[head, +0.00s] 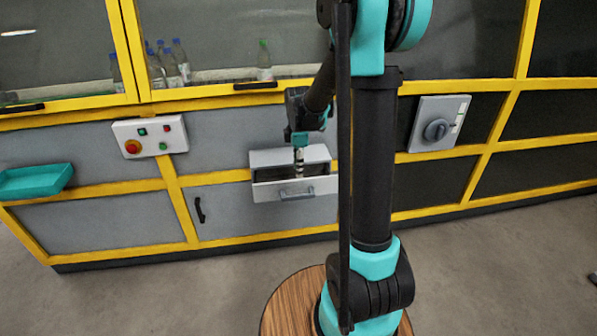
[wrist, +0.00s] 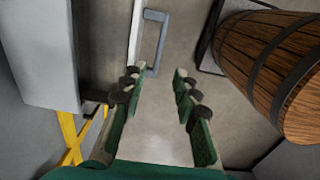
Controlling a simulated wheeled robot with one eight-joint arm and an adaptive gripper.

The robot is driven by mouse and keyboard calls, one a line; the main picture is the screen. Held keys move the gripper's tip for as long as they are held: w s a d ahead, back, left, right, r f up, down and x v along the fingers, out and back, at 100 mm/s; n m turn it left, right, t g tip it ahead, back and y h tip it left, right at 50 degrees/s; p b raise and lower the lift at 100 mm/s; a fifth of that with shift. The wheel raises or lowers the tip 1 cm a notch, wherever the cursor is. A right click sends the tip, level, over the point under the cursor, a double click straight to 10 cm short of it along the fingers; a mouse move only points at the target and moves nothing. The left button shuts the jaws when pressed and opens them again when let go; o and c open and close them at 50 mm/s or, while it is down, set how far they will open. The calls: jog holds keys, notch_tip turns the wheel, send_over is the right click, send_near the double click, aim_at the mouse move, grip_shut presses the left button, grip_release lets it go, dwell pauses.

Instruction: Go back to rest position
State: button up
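My gripper (head: 299,163) hangs pointing down at the small drawer unit in the middle of the head view. It also shows in the wrist view (wrist: 158,82), where the two green fingers with dark pads stand apart with nothing between them. The drawer (head: 312,187) is pulled out, with a pale front panel and a grey handle (head: 297,193). In the wrist view the handle (wrist: 153,38) lies beyond the fingertips, apart from them. The gripper overlaps the drawer in the head view, and I cannot tell its exact height above it.
A yellow-framed machine spans the back, with a button box (head: 150,136), a rotary switch box (head: 438,123) and a teal tray (head: 36,181). Bottles (head: 264,62) stand behind its glass. My wooden barrel-like base (wrist: 268,58) is at the wrist view's right. Floor is clear at left.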

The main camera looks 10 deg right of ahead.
jog(key=s+d+m+t, duration=0.2)
jog(key=s+m, duration=0.7)
jog(key=s, duration=0.2)
jog(key=s+d+f+m+t, duration=0.1)
jog(key=s+d+m+t, duration=0.1)
jog(key=s+m, duration=0.7)
jog(key=shift+s+f, duration=0.3)
jog(key=shift+s, duration=0.7)
jog(key=shift+d, duration=0.1)
dwell(0.5)
